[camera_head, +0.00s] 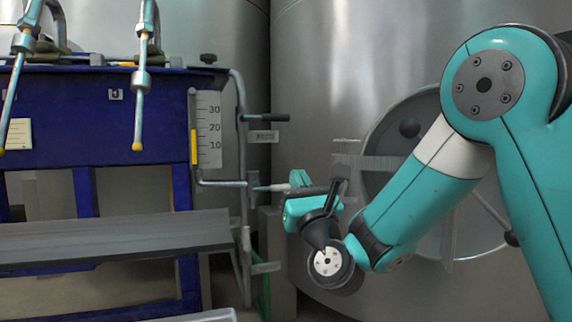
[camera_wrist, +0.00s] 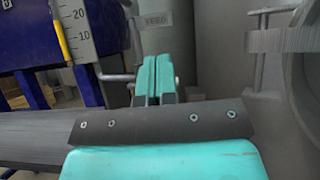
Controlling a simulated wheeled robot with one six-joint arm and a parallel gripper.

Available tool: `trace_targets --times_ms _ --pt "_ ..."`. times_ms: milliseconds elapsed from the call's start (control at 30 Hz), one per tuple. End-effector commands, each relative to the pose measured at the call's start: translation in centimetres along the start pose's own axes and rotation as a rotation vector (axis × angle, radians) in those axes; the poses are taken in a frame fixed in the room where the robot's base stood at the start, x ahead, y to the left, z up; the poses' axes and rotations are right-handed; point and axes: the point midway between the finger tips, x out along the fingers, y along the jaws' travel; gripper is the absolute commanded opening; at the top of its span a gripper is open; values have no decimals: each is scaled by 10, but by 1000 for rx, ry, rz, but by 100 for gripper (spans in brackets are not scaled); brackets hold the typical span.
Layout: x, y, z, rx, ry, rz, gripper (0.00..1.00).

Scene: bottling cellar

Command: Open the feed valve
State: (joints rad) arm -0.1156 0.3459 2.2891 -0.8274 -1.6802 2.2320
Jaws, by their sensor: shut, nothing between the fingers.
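On the upright pipe beside the blue machine, a dark lever handle (camera_head: 268,117) sticks out to the right, level. A small label plate (camera_head: 263,136) is just below it; the plate also shows in the wrist view (camera_wrist: 158,20), its lettering too blurred to read surely. I cannot tell which one is the feed valve. My gripper (camera_head: 298,181) is shut and empty, just right of the stub and below the dark lever. In the wrist view its teal fingers (camera_wrist: 156,68) are together and hide what lies behind.
A level gauge (camera_head: 207,130) with a yellow marker stands left of the pipe. The blue machine (camera_head: 90,110) has hanging filler spouts and a grey shelf (camera_head: 110,238) below. A large steel tank (camera_head: 335,75) with a round hatch stands behind my arm.

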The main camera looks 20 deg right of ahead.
Motion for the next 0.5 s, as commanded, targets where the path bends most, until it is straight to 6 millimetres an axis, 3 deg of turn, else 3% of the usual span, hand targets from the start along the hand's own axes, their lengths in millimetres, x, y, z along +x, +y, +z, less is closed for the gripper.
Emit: trace_targets --times_ms 500 --pt "4 -3 0 23 -11 -17 0"
